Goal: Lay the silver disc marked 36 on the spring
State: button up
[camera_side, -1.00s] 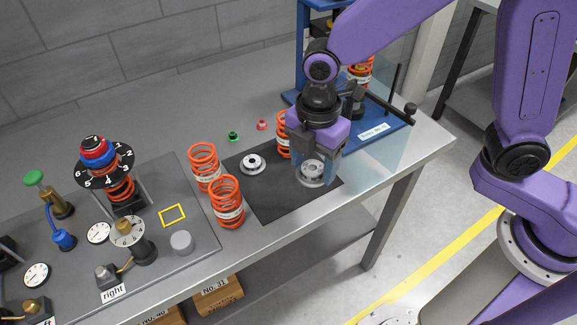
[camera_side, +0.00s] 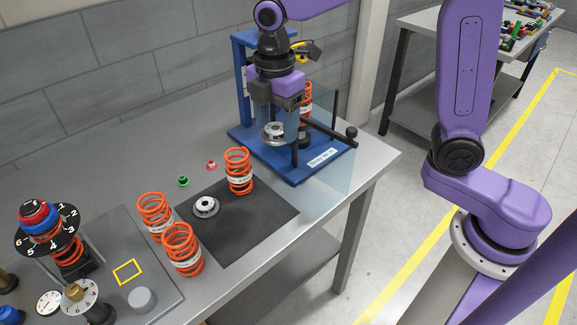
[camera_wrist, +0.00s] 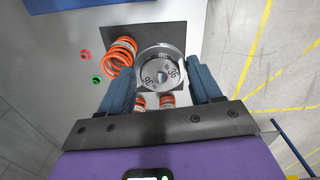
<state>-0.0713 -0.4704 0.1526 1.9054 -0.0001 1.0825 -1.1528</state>
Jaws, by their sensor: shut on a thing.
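My gripper (camera_side: 275,127) is shut on a silver disc (camera_side: 273,132) and holds it flat, raised in front of the blue press frame. In the wrist view the disc (camera_wrist: 158,72) sits between my fingers (camera_wrist: 165,90), and its marks read like 36. An orange spring (camera_side: 239,170) stands upright at the back edge of the dark mat (camera_side: 252,225). Another orange spring (camera_side: 305,112) stands in the press, partly hidden behind my gripper. Two more orange springs, one behind (camera_side: 154,214) and one in front (camera_side: 182,249), stand left of the mat.
A second silver disc (camera_side: 206,206) lies on the mat. A green piece (camera_side: 183,181) and a red piece (camera_side: 211,165) lie behind it. The blue press (camera_side: 243,140) has upright posts and a bar with a dark knob (camera_side: 351,132). A grey fixture plate (camera_side: 160,275) is at left.

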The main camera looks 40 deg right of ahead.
jog(key=shift+w+d+r+m, duration=0.65)
jog(key=shift+w+d, duration=1.2)
jog(key=shift+d, duration=1.1)
jog(key=shift+w+d+r+m, duration=0.5)
jog(key=shift+w+d+r, duration=0.3)
jog(key=shift+w+d, duration=1.65)
jog(key=shift+w+d+r+m, duration=0.65)
jog(key=shift+w+d, duration=0.65)
jog(key=shift+d, duration=2.15)
jog(key=shift+f, duration=1.05)
jog(key=shift+f, duration=0.2)
jog(key=shift+f, duration=0.35)
jog(key=shift+f, duration=0.15)
jog(key=o, duration=1.2)
